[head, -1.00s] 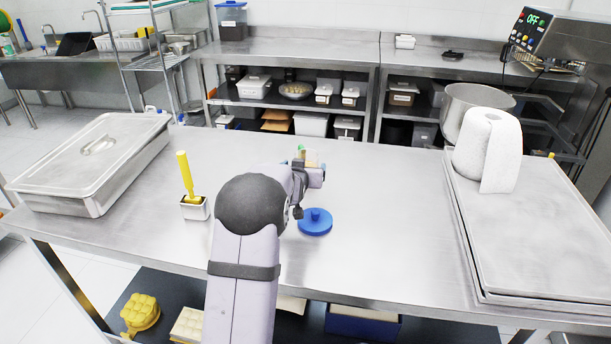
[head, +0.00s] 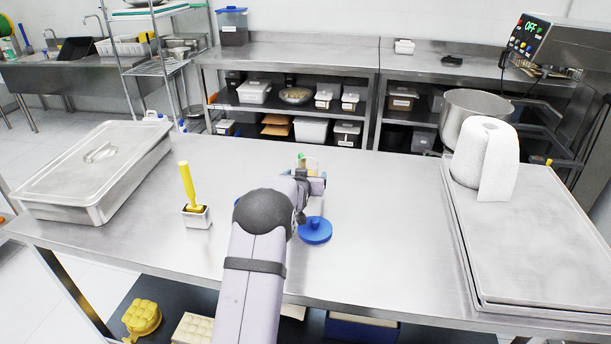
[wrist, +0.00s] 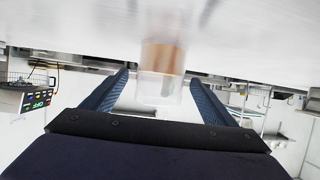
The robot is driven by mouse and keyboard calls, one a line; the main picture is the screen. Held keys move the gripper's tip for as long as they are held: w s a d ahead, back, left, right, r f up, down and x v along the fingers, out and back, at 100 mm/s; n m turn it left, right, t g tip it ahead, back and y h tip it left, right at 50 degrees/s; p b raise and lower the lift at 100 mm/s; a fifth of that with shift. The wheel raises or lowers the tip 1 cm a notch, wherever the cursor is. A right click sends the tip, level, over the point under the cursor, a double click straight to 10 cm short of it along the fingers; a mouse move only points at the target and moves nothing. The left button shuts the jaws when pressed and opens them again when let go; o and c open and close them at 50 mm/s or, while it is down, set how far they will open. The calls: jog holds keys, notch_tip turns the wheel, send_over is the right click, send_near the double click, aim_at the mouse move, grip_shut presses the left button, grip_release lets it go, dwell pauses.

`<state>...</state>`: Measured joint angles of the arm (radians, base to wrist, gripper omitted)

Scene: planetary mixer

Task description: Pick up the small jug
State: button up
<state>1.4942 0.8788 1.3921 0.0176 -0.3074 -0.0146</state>
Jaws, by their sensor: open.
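The small jug (wrist: 161,62) is clear, with an orange-brown band, and appears upside down in the wrist view. It stands between and just beyond the two blue finger pads of my gripper (wrist: 158,88), which is open. I cannot tell whether either pad touches it. In the head view, my gripper (head: 311,182) is low over the middle of the table, and the jug (head: 311,163) is mostly hidden behind it.
A yellow-handled tool in a small holder (head: 196,215) and a lidded pan (head: 95,175) are at left. A paper roll (head: 485,155) stands on a tray (head: 540,240) at right.

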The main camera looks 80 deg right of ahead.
jog(key=shift+x, duration=1.05)
jog(key=c, duration=1.4)
jog(key=shift+d+r, duration=0.1)
jog(key=shift+r, duration=0.1)
jog(key=shift+r, duration=0.75)
jog(key=shift+r+p, duration=3.2)
jog(key=shift+r, duration=4.95)
